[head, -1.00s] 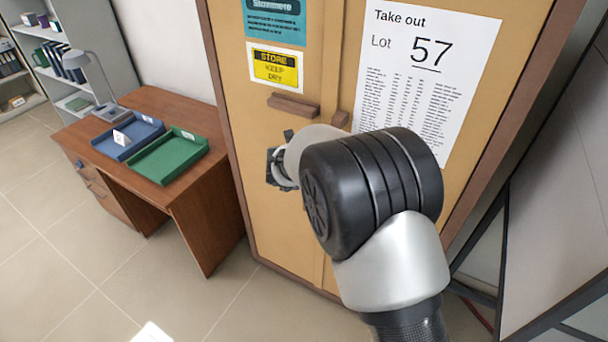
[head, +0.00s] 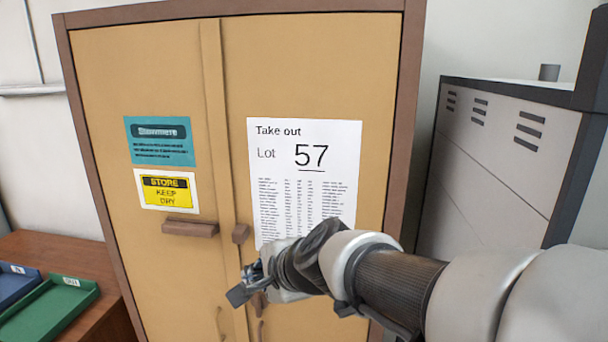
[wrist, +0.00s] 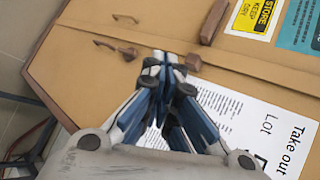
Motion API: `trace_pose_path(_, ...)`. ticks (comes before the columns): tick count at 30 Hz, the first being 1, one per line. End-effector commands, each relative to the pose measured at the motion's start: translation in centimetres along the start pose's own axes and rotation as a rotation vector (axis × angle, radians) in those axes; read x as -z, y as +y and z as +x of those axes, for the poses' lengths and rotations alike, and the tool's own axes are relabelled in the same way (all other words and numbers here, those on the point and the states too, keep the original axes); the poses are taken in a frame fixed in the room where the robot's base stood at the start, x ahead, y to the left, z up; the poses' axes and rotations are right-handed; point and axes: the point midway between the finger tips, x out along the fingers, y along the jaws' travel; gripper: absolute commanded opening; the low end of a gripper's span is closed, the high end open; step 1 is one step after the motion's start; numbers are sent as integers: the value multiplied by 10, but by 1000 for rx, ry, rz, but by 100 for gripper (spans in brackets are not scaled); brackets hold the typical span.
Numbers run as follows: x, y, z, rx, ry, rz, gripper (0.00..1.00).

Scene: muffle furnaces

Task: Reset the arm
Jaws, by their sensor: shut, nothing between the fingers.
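My gripper (wrist: 168,62) is shut and empty in the wrist view, its fingertips together in front of the cabinet doors. In the head view my gripper (head: 248,287) is in front of the lower part of the tan cabinet (head: 310,70), near the door handles. I cannot tell how far it stands from the door. My arm reaches in from the lower right. The cabinet's two doors look closed. A "Take out Lot 57" sheet (head: 305,180) is on the right door, and my wrist overlaps its lower edge.
A wooden handle bar (head: 190,228) and a small knob (head: 241,233) stick out from the doors. A desk (head: 50,250) with a green tray (head: 50,308) and a blue tray (head: 15,285) is at the left. A grey vented unit (head: 490,150) stands at the right.

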Motion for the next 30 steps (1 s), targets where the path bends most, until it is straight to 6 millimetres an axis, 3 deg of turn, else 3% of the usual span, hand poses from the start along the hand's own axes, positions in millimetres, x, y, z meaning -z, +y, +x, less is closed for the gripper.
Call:
trace_pose_path(1, 11, 26, -26, -32, 11, -150, 0)
trace_pose_path(3, 22, 66, -57, -105, 19, -370, 0)
trace_pose_path(9, 58, 186, -133, -374, 37, -877, 0)
trace_pose_path(12, 73, 233, -160, -502, 32, -1035, 0)
trace_pose_path(15, 83, 264, -178, -597, 23, -1133, 0)
trace_pose_path(20, 89, 284, -191, -665, 12, -1196, 0)
trace_pose_path(30, 89, 284, -192, -667, 10, -1199, 0)
